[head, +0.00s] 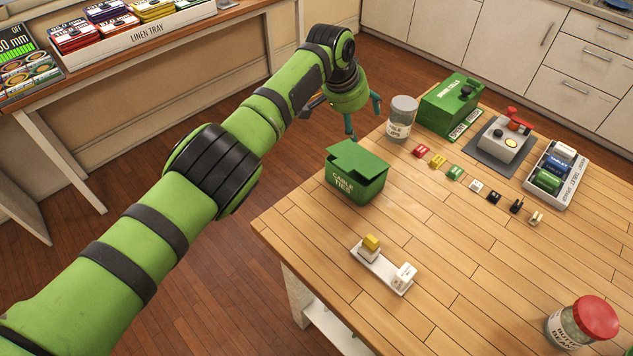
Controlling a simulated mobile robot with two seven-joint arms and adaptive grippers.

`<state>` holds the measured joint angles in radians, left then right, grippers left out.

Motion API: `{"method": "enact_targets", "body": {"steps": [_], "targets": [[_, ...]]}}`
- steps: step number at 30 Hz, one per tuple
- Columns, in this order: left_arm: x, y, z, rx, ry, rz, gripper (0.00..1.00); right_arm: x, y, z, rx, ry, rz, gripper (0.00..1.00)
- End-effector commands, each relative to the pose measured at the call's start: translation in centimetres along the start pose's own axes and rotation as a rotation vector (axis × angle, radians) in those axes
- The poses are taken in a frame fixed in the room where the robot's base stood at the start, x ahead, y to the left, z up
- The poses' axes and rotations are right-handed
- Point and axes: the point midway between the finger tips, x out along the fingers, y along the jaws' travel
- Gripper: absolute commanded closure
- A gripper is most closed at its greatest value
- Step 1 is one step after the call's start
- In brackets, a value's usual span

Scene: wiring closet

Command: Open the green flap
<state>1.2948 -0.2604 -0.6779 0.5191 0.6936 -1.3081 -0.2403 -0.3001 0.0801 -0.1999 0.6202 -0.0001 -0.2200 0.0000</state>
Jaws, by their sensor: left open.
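A green box labelled "CABLE TIES" (350,186) stands near the left edge of the wooden table. Its green flap (358,158) lies across the top, looking slightly raised at the near side; I cannot tell how far it is open. My left gripper (362,117) points down behind and above this box, past the table's far left edge. Its blue-grey fingers are apart and empty, not visibly touching the box. A second green box, "SPARE CELLS" (438,116), with a dark knob on top stands further back. My right gripper is out of view.
Several small coloured blocks (455,173) form a row. A red-levered device (503,138), a white tray (535,182), a white strip (366,263) and a red-lidded jar (567,328) are also on the table. Its middle is clear.

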Motion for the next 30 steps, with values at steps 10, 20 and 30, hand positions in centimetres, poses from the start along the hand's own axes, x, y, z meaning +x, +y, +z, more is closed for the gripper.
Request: {"method": "enact_targets", "body": {"steps": [10, 20, 30], "targets": [[-3.2, 0.0, -0.1, 0.001, 0.002, 0.0, 0.24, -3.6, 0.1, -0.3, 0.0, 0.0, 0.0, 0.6], [-4.5, 0.1, 0.1, 0.0, -0.001, -0.001, 0.24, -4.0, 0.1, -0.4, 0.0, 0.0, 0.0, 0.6], [-5.7, 0.0, 0.0, 0.0, 0.002, -0.001, 0.24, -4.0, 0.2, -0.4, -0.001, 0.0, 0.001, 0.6]]}}
